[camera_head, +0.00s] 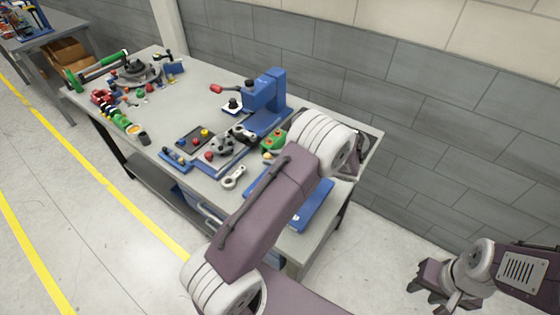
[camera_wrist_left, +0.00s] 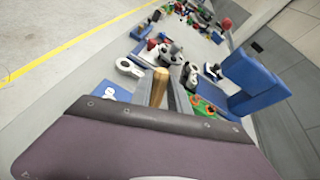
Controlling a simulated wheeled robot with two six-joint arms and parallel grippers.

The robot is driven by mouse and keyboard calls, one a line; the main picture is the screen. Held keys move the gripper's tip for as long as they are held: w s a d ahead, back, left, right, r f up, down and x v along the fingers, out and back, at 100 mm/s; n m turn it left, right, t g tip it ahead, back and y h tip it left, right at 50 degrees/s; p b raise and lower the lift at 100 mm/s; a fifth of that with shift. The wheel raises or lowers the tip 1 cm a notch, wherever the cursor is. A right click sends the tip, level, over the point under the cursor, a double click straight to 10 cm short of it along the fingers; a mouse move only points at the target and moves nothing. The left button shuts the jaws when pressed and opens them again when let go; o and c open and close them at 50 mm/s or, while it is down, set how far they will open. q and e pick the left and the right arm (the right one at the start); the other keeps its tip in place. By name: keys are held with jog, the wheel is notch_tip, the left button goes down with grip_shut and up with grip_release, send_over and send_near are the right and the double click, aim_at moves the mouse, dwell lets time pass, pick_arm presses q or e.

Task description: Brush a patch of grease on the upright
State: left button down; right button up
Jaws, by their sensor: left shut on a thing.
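My left arm comes up from the bottom of the head view and hides its own gripper. In the left wrist view my left gripper (camera_wrist_left: 165,92) is shut on a slim tool with a golden-brown, wood-like handle, which looks like the brush (camera_wrist_left: 160,82). Its far end and bristles cannot be made out. A blue upright (camera_head: 270,90) stands on the bench, and it also shows at the right of the left wrist view (camera_wrist_left: 250,80), apart from the gripper. No grease patch can be made out. My right gripper (camera_head: 428,284) hangs off the bench at lower right, open and empty.
The grey bench (camera_head: 205,95) carries a red-handled clamp (camera_head: 222,89), a light link (camera_head: 234,177), a green part with round tops (camera_head: 273,142) and several small parts on the left. A block wall (camera_head: 420,110) runs behind. Floor (camera_head: 90,200) is clear in front.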

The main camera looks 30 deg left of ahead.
pick_arm(q)
jog(key=shift+a, duration=0.45)
jog(key=shift+d, duration=0.1)
jog(key=shift+s+d, duration=0.8)
jog(key=shift+d, duration=1.1)
jog(key=shift+w+a+f+p, duration=0.15)
jog(key=shift+a+p, duration=0.15)
jog(key=shift+a, duration=0.7)
jog(key=shift+w+a+f+p, duration=0.1)
jog(key=shift+a+p, duration=0.15)
jog(key=shift+a, duration=0.75)
jog(key=shift+s+d+f, duration=0.1)
jog(key=shift+s+d, duration=0.05)
jog(key=shift+d, duration=0.9)
jog(key=shift+s+d, duration=0.15)
jog(key=shift+d, duration=0.9)
